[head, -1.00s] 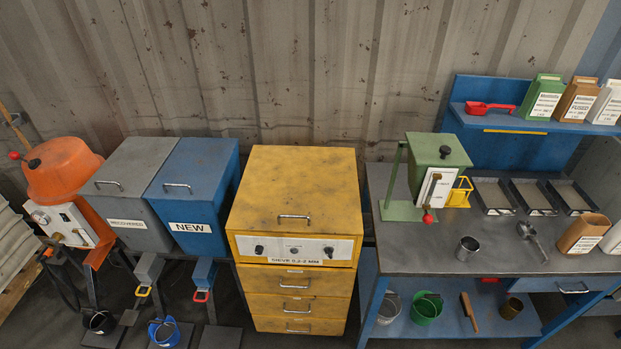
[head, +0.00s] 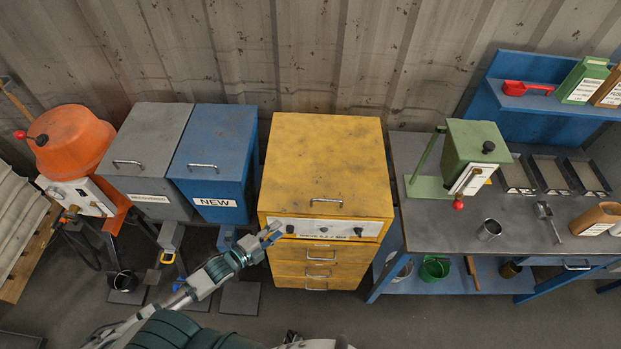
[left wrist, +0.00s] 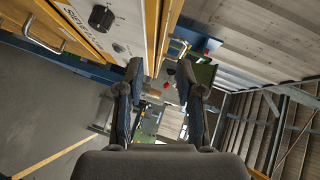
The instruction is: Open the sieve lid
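The yellow sieve (head: 325,165) stands against the wall in the middle of the head view. Its top lid is shut, with a metal handle (head: 327,202) at the front edge. Below is a white panel with dark knobs. My left gripper (head: 274,234) is in front of the panel's left end, lower than the lid handle and to its left. The left wrist view shows its two fingers (left wrist: 160,72) apart with nothing between them. There the sieve's yellow front (left wrist: 145,30), a knob and part of the label lie at upper left. My right gripper is out of view.
A blue NEW bin (head: 214,155) and a grey bin (head: 147,155) stand left of the sieve, beside an orange drum (head: 75,140). A workbench (head: 430,228) with a green device (head: 475,150) stands to the right. The floor in front is mostly clear.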

